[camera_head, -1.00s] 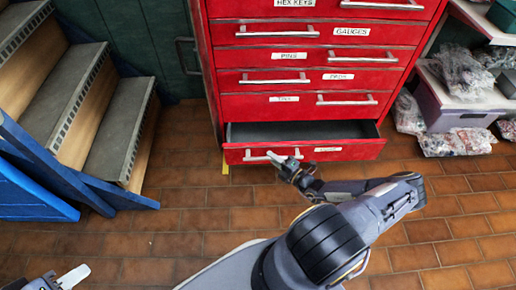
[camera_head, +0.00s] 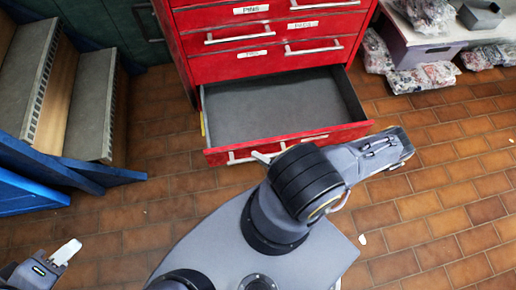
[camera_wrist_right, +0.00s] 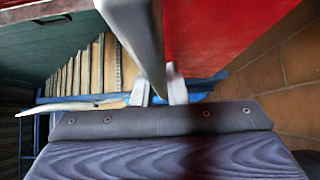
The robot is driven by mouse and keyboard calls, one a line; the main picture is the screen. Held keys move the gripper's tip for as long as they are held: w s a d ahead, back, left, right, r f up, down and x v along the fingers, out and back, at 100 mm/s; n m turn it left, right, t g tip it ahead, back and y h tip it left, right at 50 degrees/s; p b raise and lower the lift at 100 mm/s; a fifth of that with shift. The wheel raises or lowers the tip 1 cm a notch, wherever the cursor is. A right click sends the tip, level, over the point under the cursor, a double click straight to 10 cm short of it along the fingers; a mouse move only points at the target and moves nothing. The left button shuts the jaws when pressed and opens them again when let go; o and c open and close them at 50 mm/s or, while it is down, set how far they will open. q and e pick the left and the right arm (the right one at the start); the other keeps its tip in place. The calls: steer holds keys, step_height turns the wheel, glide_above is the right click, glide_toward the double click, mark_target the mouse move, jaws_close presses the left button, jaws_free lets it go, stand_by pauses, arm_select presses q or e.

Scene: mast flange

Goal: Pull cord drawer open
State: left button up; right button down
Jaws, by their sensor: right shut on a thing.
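The bottom drawer (camera_head: 290,95) of the red cabinet is pulled well out, and its grey inside looks empty. Its silver bar handle (camera_head: 240,157) runs along the red front. My right gripper (camera_head: 262,157) is at this handle, mostly hidden behind my own arm in the head view. In the right wrist view, the light fingertips of my right gripper (camera_wrist_right: 160,88) sit on either side of the grey handle bar (camera_wrist_right: 140,35), shut on it. My left gripper (camera_head: 68,252) is low at the far left, away from the cabinet; its finger gap is not clear.
The drawers above (camera_head: 270,62) are closed. Grey steps (camera_head: 95,120) with a blue side frame (camera_head: 100,175) stand on the left. A grey-lilac bin (camera_head: 425,50) and bagged parts (camera_head: 425,78) are at the right. Brown tiled floor (camera_head: 165,205) is open around the drawer.

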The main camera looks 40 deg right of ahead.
steer(key=shift+d, duration=0.1)
steer(key=c, duration=1.4)
jaws_free()
steer(key=shift+c, duration=0.2)
steer(key=v, duration=0.7)
steer(key=shift+s+p, duration=0.4)
steer(key=shift+s+d, duration=0.1)
